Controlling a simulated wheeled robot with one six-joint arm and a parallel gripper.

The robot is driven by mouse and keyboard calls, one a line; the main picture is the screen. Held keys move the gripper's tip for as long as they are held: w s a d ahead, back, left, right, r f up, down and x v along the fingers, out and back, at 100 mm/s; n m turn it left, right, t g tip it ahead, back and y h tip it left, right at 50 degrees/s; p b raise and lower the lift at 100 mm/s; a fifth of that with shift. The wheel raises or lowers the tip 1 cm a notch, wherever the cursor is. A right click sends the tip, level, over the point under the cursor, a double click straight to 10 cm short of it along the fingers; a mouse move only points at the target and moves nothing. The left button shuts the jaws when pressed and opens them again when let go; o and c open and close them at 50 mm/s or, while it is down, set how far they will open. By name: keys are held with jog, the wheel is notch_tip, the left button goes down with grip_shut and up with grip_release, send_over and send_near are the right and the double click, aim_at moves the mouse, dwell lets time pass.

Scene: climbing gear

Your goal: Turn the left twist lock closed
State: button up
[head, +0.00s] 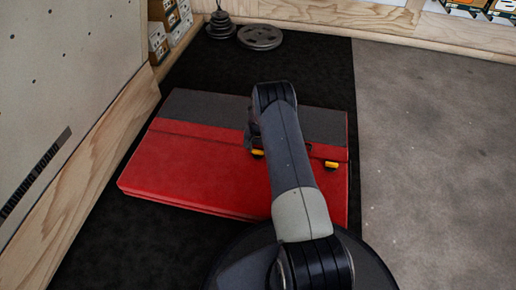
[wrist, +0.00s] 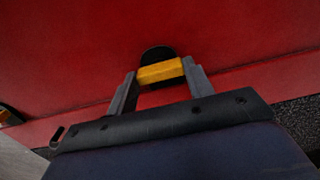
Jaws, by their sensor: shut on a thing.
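The left twist lock (head: 258,152) is a small yellow bar on the red part of the crash pad (head: 185,168), just below the grey strip. In the wrist view the yellow bar (wrist: 161,71) lies across a dark rounded base, between the two fingers of my gripper (wrist: 160,74). The fingers are shut on the bar's two ends. In the head view my arm hides most of the gripper and part of the lock's surroundings. The right twist lock (head: 331,164) is another yellow bar; it also shows at the left edge of the wrist view (wrist: 7,116).
A weight plate (head: 260,37) and a dark stacked weight (head: 220,26) stand on the black mat behind the pad. A wood-edged climbing wall (head: 60,80) rises at left, with boxes (head: 170,28) behind. Grey floor (head: 440,150) at right is clear.

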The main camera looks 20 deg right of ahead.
aim_at(258, 151)
jog(key=o, duration=1)
notch_tip(258, 151, up, 11)
jog(key=p, duration=0.4)
jog(key=shift+p, duration=0.3)
notch_tip(258, 151, down, 11)
jog(key=b, duration=0.5)
jog(key=shift+f, duration=0.15)
jog(key=shift+n, duration=0.8)
jog(key=shift+r, duration=0.2)
